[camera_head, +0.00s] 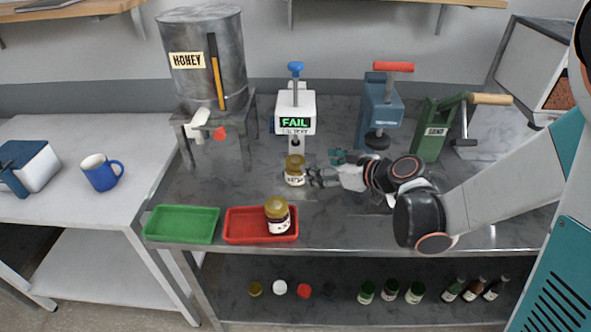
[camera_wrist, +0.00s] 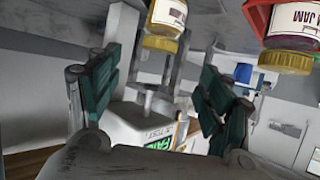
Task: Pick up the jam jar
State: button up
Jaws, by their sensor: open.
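A small jar with a gold lid and a pale label (camera_head: 295,170) stands upright on the steel table in front of the FAIL-display device. A second gold-lidded jar (camera_head: 277,215) stands in the red tray (camera_head: 240,228); its label reads "JAM" in the wrist view (camera_wrist: 294,22). My gripper (camera_head: 314,178) is just right of the first jar, fingers pointing left towards it. In the wrist view my gripper (camera_wrist: 155,78) has its two teal fingers spread wide with nothing held. The first jar (camera_wrist: 166,22) shows beyond and between the fingertips, at the top. Whether a finger touches it cannot be told.
The white FAIL device (camera_head: 296,110) stands close behind the first jar. A blue press (camera_head: 380,115) and a green lever device (camera_head: 438,128) stand at the back right. A green tray (camera_head: 182,224) is front left, below the honey tank (camera_head: 205,65). Bare table lies between.

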aim_at(296, 160)
jog(key=b+x, duration=0.3)
jog(key=x, duration=0.8)
jog(key=shift+w+a+b, duration=0.25)
jog(key=shift+w+b, duration=0.1)
jog(key=c, duration=1.5)
jog(key=shift+r, duration=0.15)
jog(key=shift+c, duration=0.3)
